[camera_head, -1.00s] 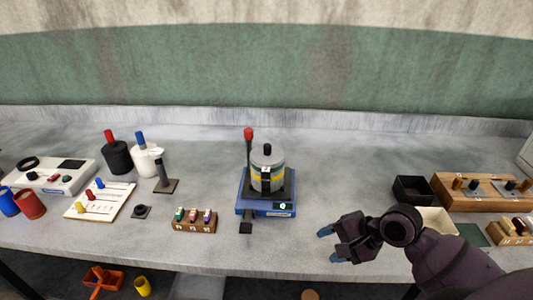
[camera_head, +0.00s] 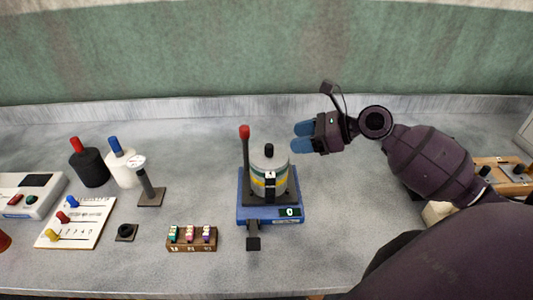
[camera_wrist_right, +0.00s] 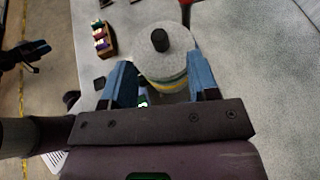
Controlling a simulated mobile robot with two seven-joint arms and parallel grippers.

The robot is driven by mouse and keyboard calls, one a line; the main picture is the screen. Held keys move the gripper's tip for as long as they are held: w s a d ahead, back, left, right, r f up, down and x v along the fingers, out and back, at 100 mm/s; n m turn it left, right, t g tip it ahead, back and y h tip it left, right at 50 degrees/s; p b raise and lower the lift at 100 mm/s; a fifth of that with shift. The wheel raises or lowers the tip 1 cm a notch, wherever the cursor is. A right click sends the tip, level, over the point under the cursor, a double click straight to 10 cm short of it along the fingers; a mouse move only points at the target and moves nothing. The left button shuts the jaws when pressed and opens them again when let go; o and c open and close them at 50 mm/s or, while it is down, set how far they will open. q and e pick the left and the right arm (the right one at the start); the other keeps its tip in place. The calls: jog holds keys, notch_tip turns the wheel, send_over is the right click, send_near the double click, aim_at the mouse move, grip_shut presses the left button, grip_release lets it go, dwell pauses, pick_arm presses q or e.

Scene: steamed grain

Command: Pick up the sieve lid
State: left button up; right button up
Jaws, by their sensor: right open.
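The sieve lid (camera_head: 262,157) is a round grey disc with a black knob (camera_head: 269,150). It sits on top of the sieve stack (camera_head: 262,186), which has grey and yellow bands and stands on a blue shaker base (camera_head: 240,216). My right gripper (camera_head: 302,137) is open and empty, with blue fingers, just right of the lid and slightly above it in the head view. In the right wrist view the lid (camera_wrist_right: 175,58) lies ahead between the two fingers, apart from them. A dark jointed shape at the left edge there may be my left gripper (camera_wrist_right: 25,57).
A red-knobbed lever (camera_head: 245,150) stands upright at the stack's left. A wooden rack of small coloured items (camera_head: 192,245) is front left. Black and white bottles (camera_head: 122,172), a post on a base (camera_head: 150,197) and a card (camera_head: 75,222) are farther left. The bench behind is clear.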

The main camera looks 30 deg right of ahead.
aim_at(269, 145)
jog(key=shift+f+b+x, duration=0.2)
jog(key=shift+b+x, duration=0.15)
jog(key=shift+x, duration=3.6)
jog(key=shift+s, duration=0.2)
grip_shut()
jog(key=shift+r, duration=0.1)
